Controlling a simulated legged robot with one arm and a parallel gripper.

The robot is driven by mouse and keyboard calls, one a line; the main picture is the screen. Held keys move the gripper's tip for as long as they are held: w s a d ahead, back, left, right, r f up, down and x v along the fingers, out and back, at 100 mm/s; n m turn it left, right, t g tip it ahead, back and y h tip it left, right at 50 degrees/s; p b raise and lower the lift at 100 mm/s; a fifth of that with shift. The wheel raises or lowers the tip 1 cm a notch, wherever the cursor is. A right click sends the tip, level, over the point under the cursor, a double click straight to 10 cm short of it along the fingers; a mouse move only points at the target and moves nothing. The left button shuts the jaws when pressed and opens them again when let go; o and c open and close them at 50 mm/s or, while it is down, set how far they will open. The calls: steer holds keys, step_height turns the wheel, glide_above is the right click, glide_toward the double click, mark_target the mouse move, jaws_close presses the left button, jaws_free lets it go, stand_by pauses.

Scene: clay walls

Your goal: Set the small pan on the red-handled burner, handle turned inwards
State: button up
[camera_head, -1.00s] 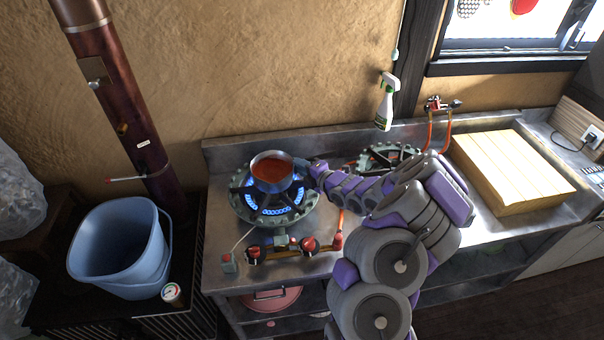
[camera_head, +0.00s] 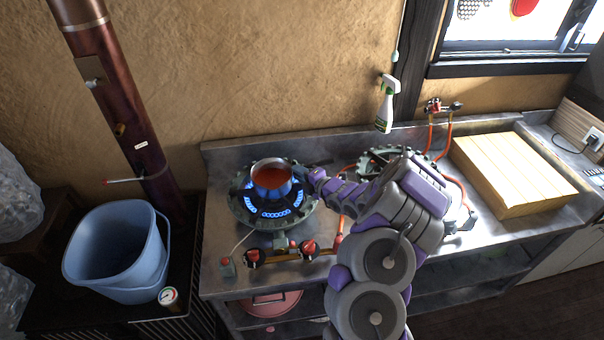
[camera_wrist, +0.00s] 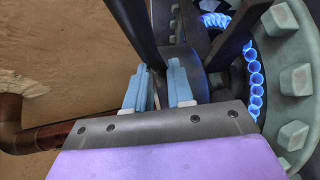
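The small pan (camera_head: 271,180) holds a red-orange liquid and sits upright over the lit left burner (camera_head: 243,207), whose blue flames show around its base. Red-handled valves (camera_head: 309,248) are at the front of this burner. My gripper (camera_head: 311,176) is just right of the pan. A dark bar, apparently the pan's handle (camera_wrist: 143,30), ends at the fingertips. In the head view the handle is mostly hidden by my gripper, on the pan's right side.
A second, unlit burner (camera_head: 378,160) lies behind my arm. A yellow wooden board (camera_head: 512,170) is at the right. A blue bucket (camera_head: 117,250) and a dark pipe (camera_head: 128,125) are at the left. A spray bottle (camera_head: 386,105) is by the back wall.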

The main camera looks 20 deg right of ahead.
steer(key=o, duration=0.4)
steer(key=shift+r, duration=0.2)
